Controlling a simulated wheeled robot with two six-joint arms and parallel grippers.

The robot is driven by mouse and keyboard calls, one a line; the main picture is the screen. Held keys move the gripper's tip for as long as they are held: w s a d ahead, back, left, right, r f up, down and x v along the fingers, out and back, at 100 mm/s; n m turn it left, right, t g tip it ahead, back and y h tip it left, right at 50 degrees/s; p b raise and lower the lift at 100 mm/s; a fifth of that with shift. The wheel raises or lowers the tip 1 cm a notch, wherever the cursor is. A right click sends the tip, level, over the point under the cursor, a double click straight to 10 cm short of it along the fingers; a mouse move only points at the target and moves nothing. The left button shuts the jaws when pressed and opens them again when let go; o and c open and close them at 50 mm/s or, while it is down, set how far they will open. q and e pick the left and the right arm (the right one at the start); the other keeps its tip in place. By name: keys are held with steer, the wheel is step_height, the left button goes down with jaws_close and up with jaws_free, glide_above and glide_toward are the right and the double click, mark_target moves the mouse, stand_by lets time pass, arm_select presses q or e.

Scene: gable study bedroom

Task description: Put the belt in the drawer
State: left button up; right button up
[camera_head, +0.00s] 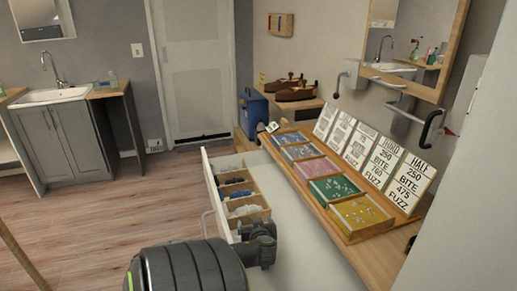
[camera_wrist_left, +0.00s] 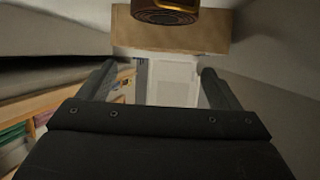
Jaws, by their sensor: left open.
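The open drawer (camera_head: 212,192) stands in the middle of the head view, with wooden compartments holding pale and dark items. My left gripper (camera_head: 258,240) is at the drawer's near end. In the left wrist view its two fingers (camera_wrist_left: 158,85) are apart, with nothing held between them. A dark round thing with a gold-brown band (camera_wrist_left: 165,12) is cut off by that view's top edge, against a wooden panel (camera_wrist_left: 190,38); it may be the coiled belt, but I cannot tell. I cannot pick out the belt in the head view. My right gripper is not in view.
A wooden counter with coloured trays (camera_head: 360,215) and lettered cards (camera_head: 405,185) runs along the right. A blue box (camera_head: 255,110) stands beyond the drawer. A sink cabinet (camera_head: 65,140) is at the far left. The wooden floor (camera_head: 100,215) left of the drawer is clear.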

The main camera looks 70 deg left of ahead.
arm_select(q)
steer(key=v, duration=0.9)
steer(key=shift+r, duration=0.15)
